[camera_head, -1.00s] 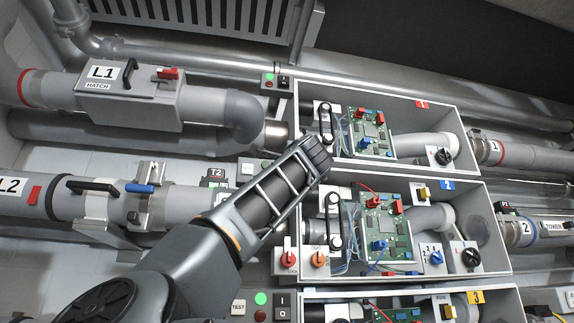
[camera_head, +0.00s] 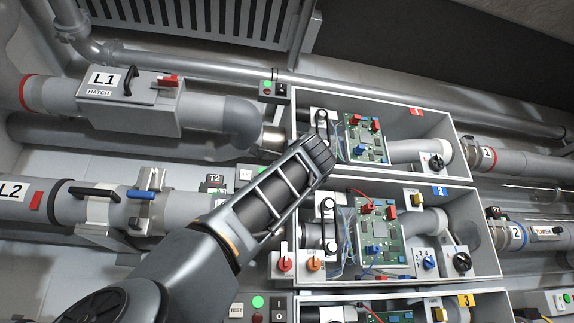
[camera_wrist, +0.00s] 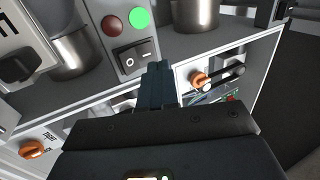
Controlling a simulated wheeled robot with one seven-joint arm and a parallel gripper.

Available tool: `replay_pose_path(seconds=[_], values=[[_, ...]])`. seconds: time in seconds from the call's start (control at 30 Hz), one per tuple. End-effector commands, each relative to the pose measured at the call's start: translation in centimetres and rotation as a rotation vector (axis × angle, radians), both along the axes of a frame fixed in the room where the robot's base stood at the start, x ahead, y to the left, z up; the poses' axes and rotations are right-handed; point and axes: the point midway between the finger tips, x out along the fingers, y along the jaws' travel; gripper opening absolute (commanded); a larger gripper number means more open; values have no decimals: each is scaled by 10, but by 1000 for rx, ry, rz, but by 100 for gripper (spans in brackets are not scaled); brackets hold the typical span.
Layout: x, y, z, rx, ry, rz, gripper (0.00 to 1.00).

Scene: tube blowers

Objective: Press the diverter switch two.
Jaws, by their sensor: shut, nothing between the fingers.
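My gripper (camera_head: 318,152) is shut and empty. In the head view it reaches from the lower left to the left edge of boxes 1 and 2. In the wrist view its closed fingertips (camera_wrist: 157,72) show just right of a black rocker switch (camera_wrist: 135,58) marked O and a dash. A dark red lamp (camera_wrist: 113,25) and a lit green lamp (camera_wrist: 139,18) sit above that rocker on one panel. No diverter lettering is readable, so I cannot tell surely whether this is switch two. Contact is unclear. My arm hides part of the panel area near T2 in the head view.
Box 1 (camera_head: 416,112) and box 2 (camera_head: 439,190) hold circuit boards, pipes and knobs. A lamp panel (camera_head: 275,88) stands at the upper left of box 1. Red (camera_head: 285,263) and orange (camera_head: 314,264) knobs stand below my gripper. Pipe L2 (camera_head: 12,190) lies left.

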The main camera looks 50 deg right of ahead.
Motion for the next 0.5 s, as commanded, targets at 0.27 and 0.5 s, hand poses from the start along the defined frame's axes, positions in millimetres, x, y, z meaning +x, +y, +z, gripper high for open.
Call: replay_pose_path(seconds=[0.27, 0.5], values=[[-23, 15, -3, 1, -2, -1, 0], [-53, 36, -3, -1, -3, 0, 0]])
